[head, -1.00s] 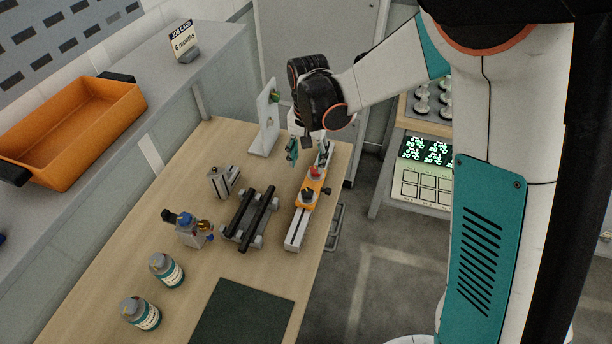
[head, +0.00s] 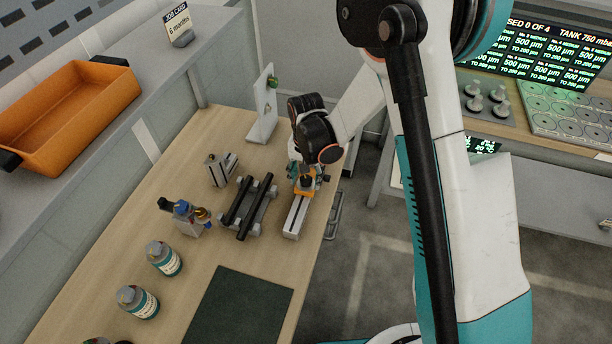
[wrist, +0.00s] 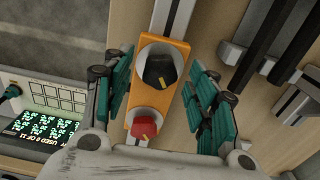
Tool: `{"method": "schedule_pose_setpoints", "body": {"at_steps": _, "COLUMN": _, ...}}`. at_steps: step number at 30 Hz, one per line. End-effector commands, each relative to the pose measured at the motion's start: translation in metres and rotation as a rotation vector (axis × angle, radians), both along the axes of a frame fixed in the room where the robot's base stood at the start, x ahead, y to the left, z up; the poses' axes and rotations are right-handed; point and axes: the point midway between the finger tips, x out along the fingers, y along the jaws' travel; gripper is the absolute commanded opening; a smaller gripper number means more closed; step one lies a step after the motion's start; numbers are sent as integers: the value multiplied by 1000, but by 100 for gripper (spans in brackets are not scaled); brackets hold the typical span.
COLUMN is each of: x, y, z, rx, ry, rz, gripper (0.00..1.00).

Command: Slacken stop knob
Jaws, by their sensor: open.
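In the wrist view an orange block (wrist: 142,92) sits on a pale metal rail (wrist: 173,18). A black knob (wrist: 158,70) with a yellow mark stands on it, and a red knob (wrist: 145,124) with a yellow mark is nearer the wrist. I cannot tell from the labels which is the stop knob. My gripper (wrist: 163,76) is open and empty, its teal fingers on both sides of the block and black knob, with no clear contact. In the head view the orange block (head: 304,191) is partly hidden under my gripper (head: 304,172).
A black-barred stand (head: 247,207) lies just left of the rail (head: 294,221). A small grey block (head: 220,171) and an upright white plate (head: 263,105) stand farther back. Bottles and a dark mat (head: 240,310) are nearer. The table's right edge is close to the rail.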

Motion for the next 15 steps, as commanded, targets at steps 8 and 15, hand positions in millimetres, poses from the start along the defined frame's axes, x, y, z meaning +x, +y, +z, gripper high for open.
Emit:
{"method": "schedule_pose_setpoints", "body": {"at_steps": 8, "x": 0, "y": 0, "z": -1, "rx": 0, "ry": 0, "rz": 0, "gripper": 53}}
{"method": "schedule_pose_setpoints", "body": {"at_steps": 15, "x": 0, "y": 0, "z": -1, "rx": 0, "ry": 0, "rz": 0, "gripper": 8}}
